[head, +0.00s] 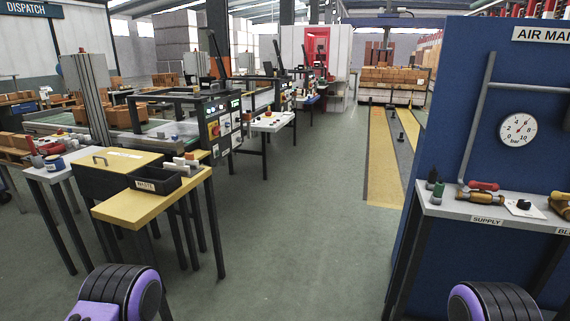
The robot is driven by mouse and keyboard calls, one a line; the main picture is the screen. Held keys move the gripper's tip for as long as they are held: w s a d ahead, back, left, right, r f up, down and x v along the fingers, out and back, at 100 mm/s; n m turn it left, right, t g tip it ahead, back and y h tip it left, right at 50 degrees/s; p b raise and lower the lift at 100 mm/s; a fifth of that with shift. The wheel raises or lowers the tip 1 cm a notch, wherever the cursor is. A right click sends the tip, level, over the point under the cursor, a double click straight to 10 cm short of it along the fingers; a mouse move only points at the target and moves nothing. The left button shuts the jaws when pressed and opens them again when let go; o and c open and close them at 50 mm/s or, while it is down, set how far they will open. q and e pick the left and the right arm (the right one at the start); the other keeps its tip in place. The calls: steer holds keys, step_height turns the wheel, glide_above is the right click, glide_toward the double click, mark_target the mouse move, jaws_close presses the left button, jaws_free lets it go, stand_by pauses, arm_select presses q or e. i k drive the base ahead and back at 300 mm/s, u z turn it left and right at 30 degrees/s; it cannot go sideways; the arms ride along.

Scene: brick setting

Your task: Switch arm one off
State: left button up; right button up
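A dark control panel (222,125) with several coloured buttons, switches and small displays stands on the left side, at the near end of a conveyor frame. Its labels are too small to read, so I cannot tell which control belongs to arm one. Farther back, a red machine (316,45) stands in a white enclosure. Dark upright shapes (278,58) rise over the line; I cannot tell whether they are robot arms. Only purple and black parts of my own arms show at the bottom edge. Neither of my grippers is in view.
A blue air board (455,100) with a gauge (518,130) and a shelf (450,206) of fittings stands at right. The grey floor (300,220) between is clear.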

mark_target(216, 129)
steer(key=i, duration=3.35)
steer(key=u, duration=2.4)
